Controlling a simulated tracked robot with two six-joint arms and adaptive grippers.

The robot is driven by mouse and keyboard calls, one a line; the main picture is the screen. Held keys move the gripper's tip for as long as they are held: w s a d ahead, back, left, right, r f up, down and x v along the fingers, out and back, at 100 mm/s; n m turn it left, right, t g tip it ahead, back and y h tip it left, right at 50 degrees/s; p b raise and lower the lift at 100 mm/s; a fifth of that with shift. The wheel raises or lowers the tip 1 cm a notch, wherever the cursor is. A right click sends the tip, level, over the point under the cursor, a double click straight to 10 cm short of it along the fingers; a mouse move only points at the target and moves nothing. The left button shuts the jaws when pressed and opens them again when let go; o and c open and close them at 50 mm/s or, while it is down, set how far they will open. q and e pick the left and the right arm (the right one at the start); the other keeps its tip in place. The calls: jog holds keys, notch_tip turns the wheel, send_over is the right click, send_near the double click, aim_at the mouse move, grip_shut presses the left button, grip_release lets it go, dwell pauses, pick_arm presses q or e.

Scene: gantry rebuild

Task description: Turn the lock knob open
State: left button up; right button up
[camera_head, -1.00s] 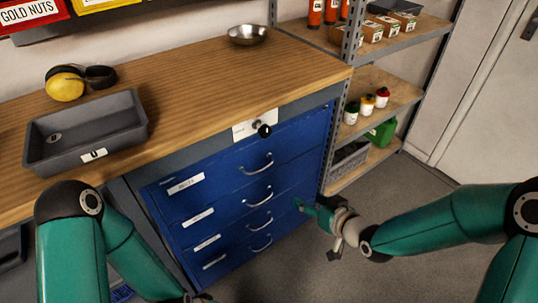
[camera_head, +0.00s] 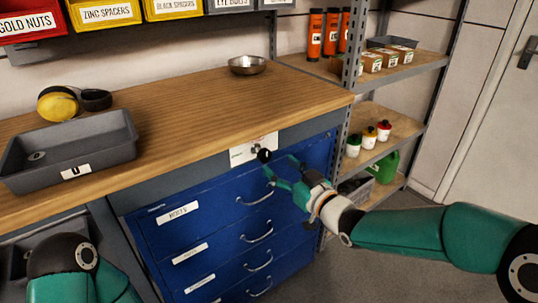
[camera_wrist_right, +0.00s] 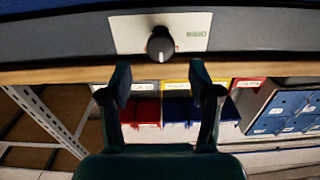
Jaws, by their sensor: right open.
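The lock knob (camera_head: 264,155) is a small dark round knob on a white plate (camera_head: 243,151), set in the grey rail above the blue drawers. In the right wrist view the knob (camera_wrist_right: 160,44) stands out from its plate (camera_wrist_right: 195,28), with a small red mark beside it and a green label to the right. My right gripper (camera_head: 279,167) is open and empty, its fingers pointing at the knob. In the wrist view the fingertips (camera_wrist_right: 161,80) are apart, short of the knob and to either side of its line. My left gripper is out of view; only my left arm shows.
Blue drawers (camera_head: 225,225) with metal handles lie below the knob. The wooden worktop (camera_head: 200,105) carries a grey tray (camera_head: 100,133), yellow ear muffs (camera_head: 58,104) and a metal bowl (camera_head: 247,65). A shelf rack (camera_head: 400,125) with bottles and boxes stands close at right.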

aim_at(268, 156)
jog(key=x, duration=0.7)
jog(key=shift+w+a, duration=0.1)
jog(key=c, duration=1.1)
jog(key=shift+d, duration=0.25)
jog(key=shift+a, duration=0.1)
